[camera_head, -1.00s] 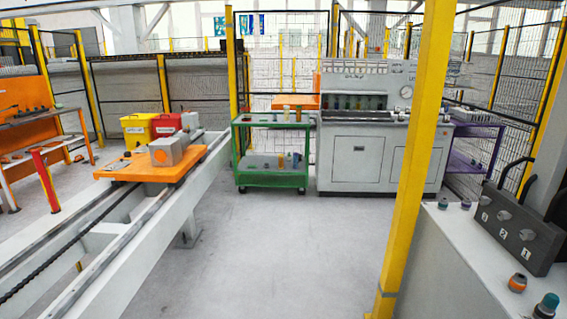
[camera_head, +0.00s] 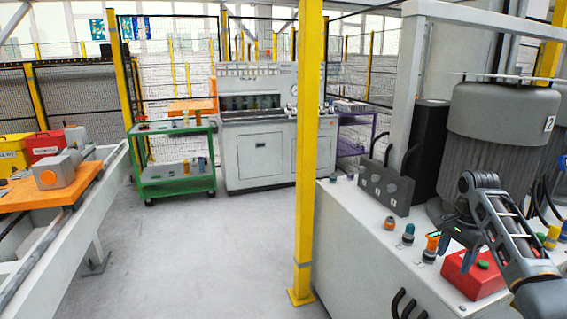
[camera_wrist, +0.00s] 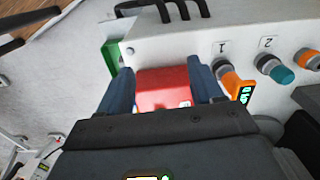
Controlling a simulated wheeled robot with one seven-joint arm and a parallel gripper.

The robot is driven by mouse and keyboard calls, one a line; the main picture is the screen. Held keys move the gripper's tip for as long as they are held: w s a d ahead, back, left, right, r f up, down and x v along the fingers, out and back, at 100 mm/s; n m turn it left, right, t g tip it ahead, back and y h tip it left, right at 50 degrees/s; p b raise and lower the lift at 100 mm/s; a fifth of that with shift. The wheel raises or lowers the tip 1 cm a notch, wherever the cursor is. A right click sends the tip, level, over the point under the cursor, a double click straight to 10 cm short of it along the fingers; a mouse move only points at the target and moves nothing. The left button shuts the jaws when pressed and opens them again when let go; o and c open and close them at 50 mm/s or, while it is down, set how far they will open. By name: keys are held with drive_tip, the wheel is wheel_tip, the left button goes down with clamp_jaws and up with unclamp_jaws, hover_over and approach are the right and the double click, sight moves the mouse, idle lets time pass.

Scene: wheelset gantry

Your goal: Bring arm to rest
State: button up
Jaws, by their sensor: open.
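My arm (camera_head: 510,235) reaches in from the lower right of the head view, bent, over the white cabinet at the right. My gripper (camera_head: 457,252) points down above the cabinet top. In the wrist view my gripper (camera_wrist: 160,68) shows two blue fingers spread apart. A red box (camera_wrist: 163,88) shows between and beyond them; I cannot tell how far below it lies. In the head view a red box with a green button (camera_head: 473,276) sits on the cabinet top just below the gripper. Nothing is seen held.
The white cabinet (camera_head: 365,245) carries fittings with orange and teal caps (camera_head: 408,234), a grey numbered block (camera_head: 384,186) and a large grey motor (camera_head: 503,120). A yellow post (camera_head: 307,150) stands before it. A green cart (camera_head: 175,187) is behind. Grey floor (camera_head: 205,260) is open at centre.

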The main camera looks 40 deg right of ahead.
drive_tip(key=w+a+f+n+t, duration=0.15)
drive_tip(key=w+a+f, duration=0.25)
drive_tip(key=a, duration=0.4)
drive_tip(key=w+a+f+n+t, duration=0.1)
drive_tip(key=w+a+f+n, duration=0.2)
drive_tip(key=a, duration=0.4)
drive_tip(key=w+a+f+t, duration=0.2)
drive_tip(key=w+a+f, duration=0.25)
drive_tip(key=a, duration=0.35)
drive_tip(key=s+a+f+n+t, duration=0.2)
drive_tip(key=a, duration=0.7)
drive_tip(key=s+a+f+n+t, duration=0.1)
drive_tip(key=s+a+f+n, duration=0.15)
drive_tip(key=a, duration=0.65)
drive_tip(key=s+a+r+n+t+h, duration=0.1)
drive_tip(key=s+a+r+n+t, duration=0.15)
drive_tip(key=s+a, duration=0.4)
drive_tip(key=s+a+r+n+t+h, duration=0.1)
drive_tip(key=s+a+r+n, duration=0.2)
drive_tip(key=s, duration=0.7)
drive_tip(key=s+r+n+t+y, duration=0.1)
drive_tip(key=s+r+n, duration=0.2)
drive_tip(key=s+r, duration=0.3)
drive_tip(key=s+r+n+t+y, duration=0.1)
drive_tip(key=s+r+n+t, duration=0.1)
drive_tip(key=s+r, duration=0.5)
wheel_tip(320, 180, up, 4)
drive_tip(key=shift+a+r+n, duration=0.2)
drive_tip(key=shift+a+n, duration=0.15)
drive_tip(key=shift+n, duration=0.4)
